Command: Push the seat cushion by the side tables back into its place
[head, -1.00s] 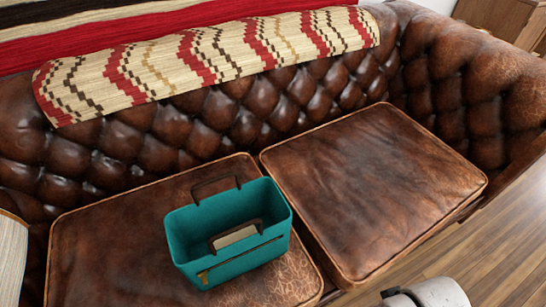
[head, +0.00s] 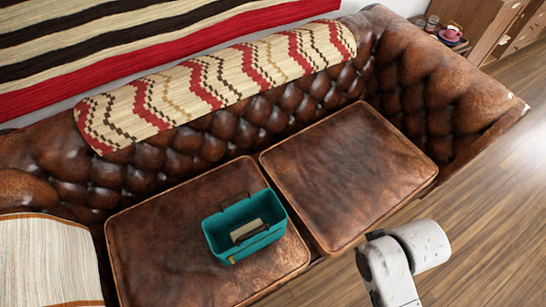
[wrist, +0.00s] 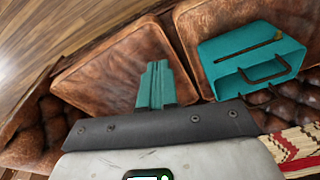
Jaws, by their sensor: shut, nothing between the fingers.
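The seat cushion (head: 350,175) nearest the wooden side table is brown leather and lies flat at the right end of the tufted sofa. In the wrist view this cushion (wrist: 112,62) is on the left. A narrow dark gap, wider towards the front, separates it from the left cushion (head: 160,235). In the head view its front edge lies close to the sofa's front. My gripper (wrist: 155,82) is shut and empty, its teal fingers overlapping the cushion in the wrist view; contact cannot be told. The fingers are outside the head view, which shows a white link of my arm.
A teal caddy (head: 223,234) with dark handles stands on the left cushion. The sofa's backrest (head: 300,95) and right armrest (head: 465,85) border the cushion. The side table (head: 505,30) at top right bears a pink cup (head: 453,31). Wood floor (head: 480,230) in front is clear.

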